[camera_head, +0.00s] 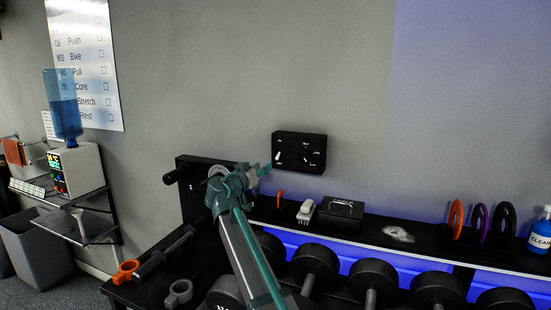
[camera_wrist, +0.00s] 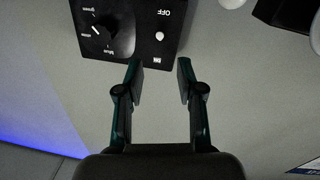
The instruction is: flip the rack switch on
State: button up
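The rack switch is a black box (camera_head: 299,152) on the wall above the rack's shelf. It has a white toggle (camera_head: 278,157) at its left and a round knob (camera_head: 307,156) at its right. In the wrist view the box (camera_wrist: 134,50) fills the top middle, upside down. Its white toggle (camera_wrist: 159,36) sits between the OFF mark and a small label at the box's near edge. My gripper (camera_wrist: 160,68) is open and empty, its fingertips at that edge, apart from the toggle. In the head view my gripper (camera_head: 263,171) is just left of the box.
Below the box, the shelf holds a black case (camera_head: 341,208), a white object (camera_head: 306,211), coloured discs (camera_head: 480,222) and a blue spray bottle (camera_head: 540,236). Several dumbbells (camera_head: 373,274) fill the rack. A water dispenser (camera_head: 76,170) stands left. The wall around the box is clear.

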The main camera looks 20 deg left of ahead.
aim_at(278, 156)
jog(key=w+p, duration=0.1)
jog(key=w, duration=0.2)
jog(key=w+p, duration=0.1)
jog(key=w, duration=0.2)
jog(key=w+p, duration=0.1)
jog(key=w, duration=0.2)
jog(key=shift+w+d+r, duration=0.15)
jog(key=shift+d, duration=0.25)
jog(key=shift+w+d, duration=0.1)
jog(key=shift+w, duration=0.55)
grip_shut()
